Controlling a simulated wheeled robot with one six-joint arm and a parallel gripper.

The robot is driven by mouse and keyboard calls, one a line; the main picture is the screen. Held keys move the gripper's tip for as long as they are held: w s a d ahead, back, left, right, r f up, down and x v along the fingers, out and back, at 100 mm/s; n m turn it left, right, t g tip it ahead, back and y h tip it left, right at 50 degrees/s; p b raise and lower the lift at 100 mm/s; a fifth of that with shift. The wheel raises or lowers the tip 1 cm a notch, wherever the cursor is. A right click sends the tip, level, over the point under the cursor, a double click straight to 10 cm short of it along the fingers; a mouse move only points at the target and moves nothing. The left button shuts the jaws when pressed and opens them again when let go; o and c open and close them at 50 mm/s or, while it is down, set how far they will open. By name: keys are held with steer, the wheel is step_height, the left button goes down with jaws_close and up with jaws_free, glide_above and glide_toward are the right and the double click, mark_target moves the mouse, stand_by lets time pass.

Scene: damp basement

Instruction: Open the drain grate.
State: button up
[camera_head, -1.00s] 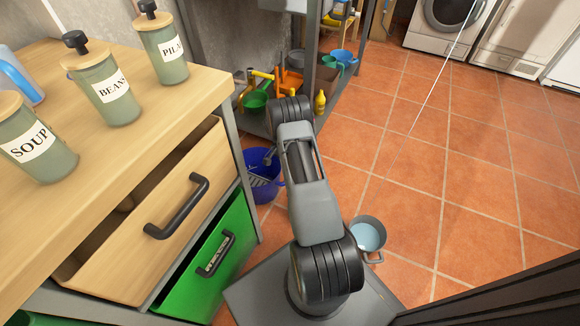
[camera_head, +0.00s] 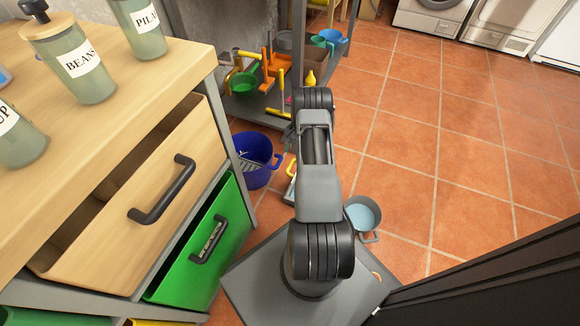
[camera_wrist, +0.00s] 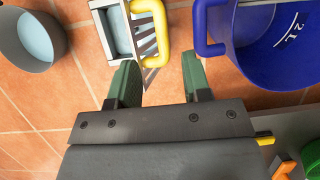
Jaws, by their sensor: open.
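In the wrist view, a grey metal frame with a yellow handle and dark slits, which looks like the drain grate (camera_wrist: 119,34), lies at the floor. Its yellow handle (camera_wrist: 160,28) arches at its right side. My gripper (camera_wrist: 158,72) is open, with its two green fingers apart and nothing between them. The fingers are just below the handle in the picture; whether they touch the grate I cannot tell. In the head view only a sliver of the grate (camera_head: 290,186) shows left of my arm, and my gripper is hidden there.
A blue bucket (camera_head: 262,172) stands left of the grate, and a grey pot (camera_head: 364,214) stands right of my arm. A wooden drawer (camera_head: 120,222) is pulled out at left. A shelf with several coloured tools (camera_head: 268,62) stands behind. Open tiled floor (camera_head: 470,150) lies to the right.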

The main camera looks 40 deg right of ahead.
mark_target(290, 166)
steer(key=b+x, duration=0.2)
steer(key=x, duration=0.6)
jaws_close()
steer(key=shift+r, duration=0.1)
stand_by(0.4)
steer(key=shift+w+a+b, duration=0.3)
steer(key=shift+w+b, duration=0.35)
steer(key=shift+w, duration=0.15)
steer(key=shift+c, duration=1.1)
jaws_free()
